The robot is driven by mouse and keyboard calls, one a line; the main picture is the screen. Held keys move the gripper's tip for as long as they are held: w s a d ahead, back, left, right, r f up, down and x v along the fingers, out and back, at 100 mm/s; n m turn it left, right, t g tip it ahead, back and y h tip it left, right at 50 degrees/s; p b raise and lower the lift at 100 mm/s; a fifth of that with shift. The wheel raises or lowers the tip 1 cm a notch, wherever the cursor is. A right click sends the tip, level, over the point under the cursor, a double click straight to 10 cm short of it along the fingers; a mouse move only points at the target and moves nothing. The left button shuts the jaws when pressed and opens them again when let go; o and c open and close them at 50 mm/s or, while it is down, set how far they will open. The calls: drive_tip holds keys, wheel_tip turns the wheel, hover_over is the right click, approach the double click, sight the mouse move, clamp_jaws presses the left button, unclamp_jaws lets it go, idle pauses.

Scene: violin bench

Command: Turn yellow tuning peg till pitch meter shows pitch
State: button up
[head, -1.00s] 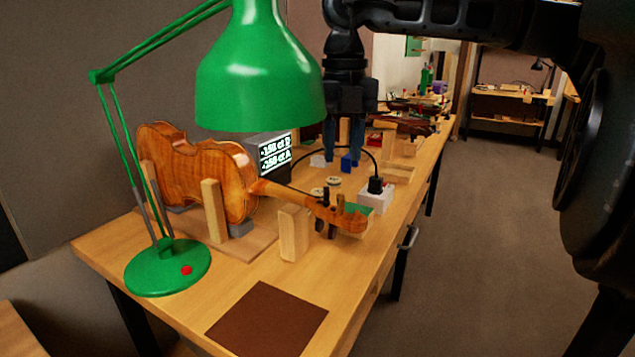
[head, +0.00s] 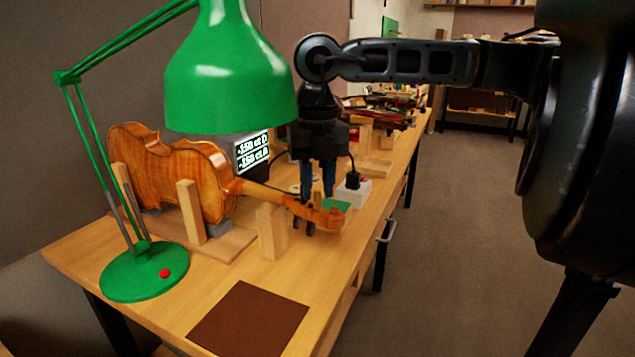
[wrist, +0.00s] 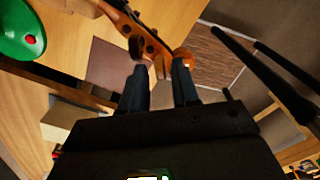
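The orange-brown violin (head: 165,175) lies on its side in wooden supports, its scroll (head: 328,214) towards the right. Dark pegs (head: 297,222) hang below the pegbox; I cannot pick out a yellow one. The pitch meter (head: 252,150) behind the neck shows minus readings for D and A, with digits too small to read surely. My gripper (head: 318,194) points down just above or behind the pegbox. In the wrist view my gripper (wrist: 160,68) has its fingers apart near the pegbox (wrist: 150,42). I cannot tell whether a peg lies between them.
A green lamp (head: 228,90) hangs over the violin, its base (head: 130,270) at front left. A wooden block (head: 270,232) stands by the neck. A white box (head: 352,192) with a black plug is right of the gripper. A brown mat (head: 248,318) lies clear in front.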

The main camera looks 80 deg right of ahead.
clamp_jaws()
drive_tip(key=shift+f+n+b, duration=0.15)
drive_tip(key=shift+n+b, duration=0.15)
drive_tip(key=shift+b, duration=0.35)
drive_tip(key=shift+n+b, duration=0.3)
drive_tip(key=shift+b, duration=0.15)
drive_tip(key=n+b, duration=0.2)
drive_tip(key=b, duration=0.1)
drive_tip(key=shift+f, duration=0.1)
drive_tip(key=n+b, duration=0.2)
drive_tip(key=n, duration=0.1)
drive_tip(key=n+b, duration=0.1)
drive_tip(key=b, duration=0.1)
drive_tip(key=shift+r+n, duration=0.25)
drive_tip(key=shift+n, duration=0.05)
drive_tip(key=shift+o, duration=0.9)
unclamp_jaws()
